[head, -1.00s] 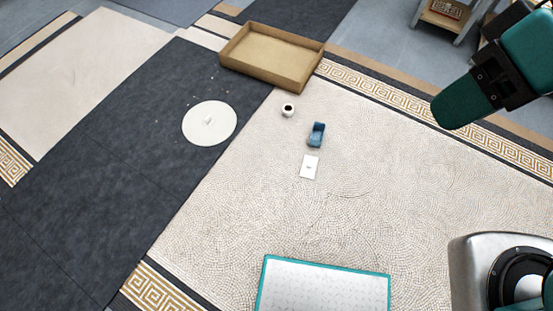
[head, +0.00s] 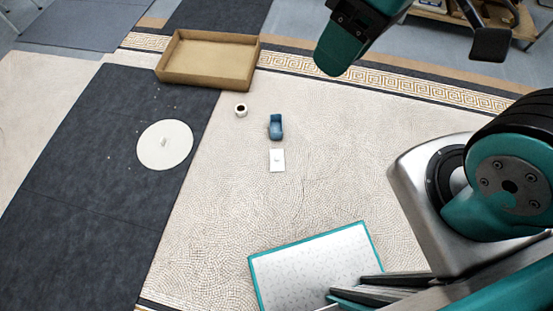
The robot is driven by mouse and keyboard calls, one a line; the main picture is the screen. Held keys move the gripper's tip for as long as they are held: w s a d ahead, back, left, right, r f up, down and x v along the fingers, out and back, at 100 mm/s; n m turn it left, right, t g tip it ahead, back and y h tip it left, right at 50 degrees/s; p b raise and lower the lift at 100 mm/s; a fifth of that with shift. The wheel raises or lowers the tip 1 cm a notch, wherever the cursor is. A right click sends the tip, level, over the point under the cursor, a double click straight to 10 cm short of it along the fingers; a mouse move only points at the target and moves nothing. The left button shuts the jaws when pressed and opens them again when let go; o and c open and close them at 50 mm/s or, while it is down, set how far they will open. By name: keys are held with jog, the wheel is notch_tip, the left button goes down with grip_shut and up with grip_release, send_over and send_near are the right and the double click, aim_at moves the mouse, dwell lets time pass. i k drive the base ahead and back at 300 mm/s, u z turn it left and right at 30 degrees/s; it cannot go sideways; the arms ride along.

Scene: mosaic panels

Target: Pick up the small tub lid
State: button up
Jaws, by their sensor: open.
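The likely small tub lid is a flat white rectangular piece (head: 277,165) with a small mark or knob at its middle. It lies on the pale mosaic floor in the head view. A small blue tub-like thing (head: 275,132) stands just beyond it, apart from it. A larger round white disc (head: 165,150) with a small knob lies to the left on a dark strip. A teal and black part of my arm shows at the top right, well away from the white piece. I cannot make out my gripper's fingertips in this view.
A small white cup (head: 241,110) with dark contents stands left of the blue tub. An open cardboard tray (head: 206,63) lies at the back. A teal-edged white panel (head: 315,262) lies in front. The mosaic floor around the white piece is clear. A low wooden shelf (head: 455,19) stands far right.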

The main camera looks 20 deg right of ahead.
aim_at(276, 157)
jog(key=k, duration=0.6)
jog(key=u, duration=0.75)
jog(key=i, duration=1)
jog(key=z, duration=0.65)
jog(key=i, duration=0.4)
jog(key=z, duration=0.5)
